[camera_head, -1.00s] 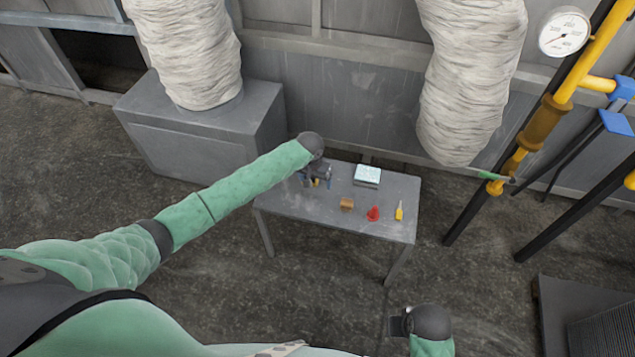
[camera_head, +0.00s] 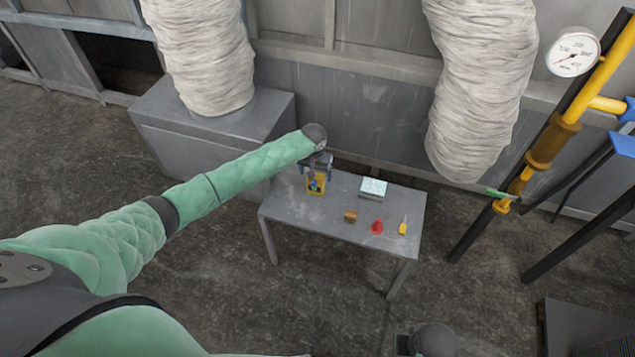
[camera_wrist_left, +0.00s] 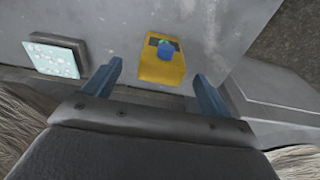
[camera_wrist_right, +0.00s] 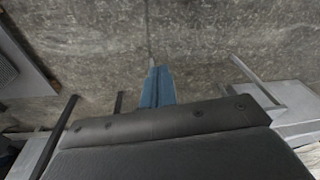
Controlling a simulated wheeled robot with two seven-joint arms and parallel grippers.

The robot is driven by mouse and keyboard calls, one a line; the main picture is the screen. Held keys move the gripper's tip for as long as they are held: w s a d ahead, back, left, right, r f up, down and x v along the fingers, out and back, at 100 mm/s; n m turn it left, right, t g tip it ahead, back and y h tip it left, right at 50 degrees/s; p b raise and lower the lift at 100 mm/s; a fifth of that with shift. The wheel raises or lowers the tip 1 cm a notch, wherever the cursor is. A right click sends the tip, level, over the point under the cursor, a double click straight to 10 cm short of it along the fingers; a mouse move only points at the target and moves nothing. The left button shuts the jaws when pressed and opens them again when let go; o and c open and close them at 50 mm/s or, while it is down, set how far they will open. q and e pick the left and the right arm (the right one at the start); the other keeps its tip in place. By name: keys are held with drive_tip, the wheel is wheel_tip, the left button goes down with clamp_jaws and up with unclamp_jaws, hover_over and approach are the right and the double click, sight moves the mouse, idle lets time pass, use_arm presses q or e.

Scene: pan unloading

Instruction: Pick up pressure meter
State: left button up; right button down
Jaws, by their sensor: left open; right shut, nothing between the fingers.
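A yellow box-shaped device with a dark panel and a blue knob (camera_head: 315,187), apparently the pressure meter, rests on the far left part of the grey table (camera_head: 340,206). My left gripper (camera_head: 316,171) is open and empty above its far side. In the left wrist view the device (camera_wrist_left: 154,73) shows beyond and between the two spread blue fingers (camera_wrist_left: 158,72), and no contact shows. My right gripper (camera_head: 402,345) is low in front of the table, near the bottom edge. In the right wrist view its fingers (camera_wrist_right: 157,85) are together over bare floor.
On the table are a pale-topped box (camera_head: 373,188), a small brown block (camera_head: 351,216), a red item (camera_head: 377,226) and a yellow item (camera_head: 403,226). A round gauge (camera_head: 573,54) sits on yellow piping at right. A grey cabinet (camera_head: 210,140) stands left of the table.

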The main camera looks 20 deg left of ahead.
sight(316, 181)
use_arm(q)
drive_tip(key=shift+w+f, duration=0.1)
drive_tip(key=shift+w, duration=0.2)
drive_tip(key=shift+w+f+p, duration=0.2)
drive_tip(key=shift+f+p, duration=0.1)
drive_tip(key=shift+f, duration=0.95)
drive_tip(key=f, duration=0.1)
drive_tip(key=f+p, duration=0.1)
drive_tip(key=f, duration=0.1)
drive_tip(key=w+f, duration=0.1)
drive_tip(key=f, duration=0.1)
drive_tip(key=shift+a, duration=0.15)
drive_tip(key=shift+s, duration=0.1)
use_arm(e)
wheel_tip(316, 181, down, 8)
drive_tip(key=shift+w+d, duration=0.15)
drive_tip(key=shift+w, duration=0.1)
use_arm(q)
drive_tip(key=shift+r, duration=0.1)
drive_tip(key=c, duration=1)
drive_tip(key=shift+c, duration=0.5)
drive_tip(key=shift+r, duration=0.1)
use_arm(e)
drive_tip(key=shift+f, duration=0.1)
